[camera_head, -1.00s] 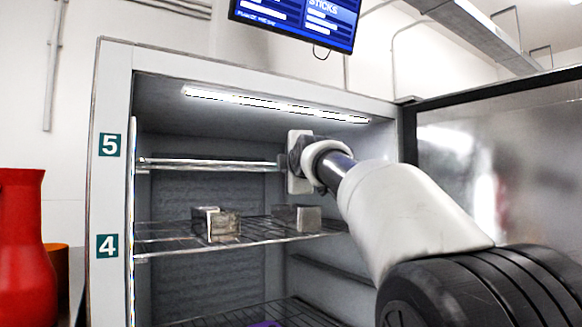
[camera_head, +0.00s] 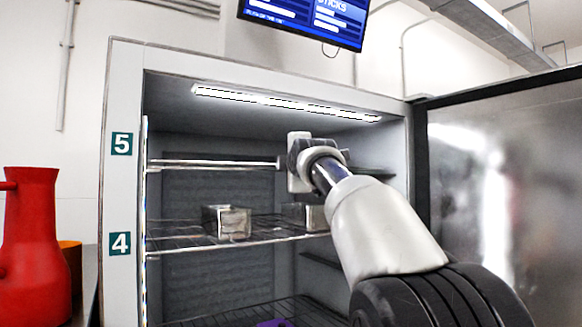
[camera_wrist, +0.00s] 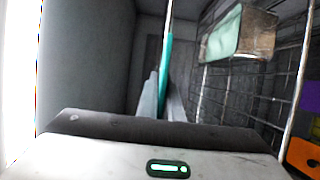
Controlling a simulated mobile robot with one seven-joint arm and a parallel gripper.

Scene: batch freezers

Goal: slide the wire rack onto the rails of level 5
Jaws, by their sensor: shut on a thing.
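The wire rack (camera_head: 215,163) shows nearly edge-on in the head view, as a thin bright bar at the height of the 5 label (camera_head: 121,144). Its left end is close to the cabinet's left inner wall; I cannot tell whether it rests on a rail. My gripper (camera_head: 283,163) is shut on the rack at the bar's right end. In the wrist view, my gripper (camera_wrist: 168,95) closes around a thin bar, with a teal strip between the fingers. A level 5 rail (camera_head: 375,172) shows on the right wall, partly hidden by my arm.
Below, the level 4 rack (camera_head: 185,241) carries metal pans (camera_head: 228,222); one pan also shows in the wrist view (camera_wrist: 238,35). A lower rack holds something purple (camera_head: 273,323). The freezer door (camera_head: 500,190) stands open at right. A red jug (camera_head: 35,240) stands at left.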

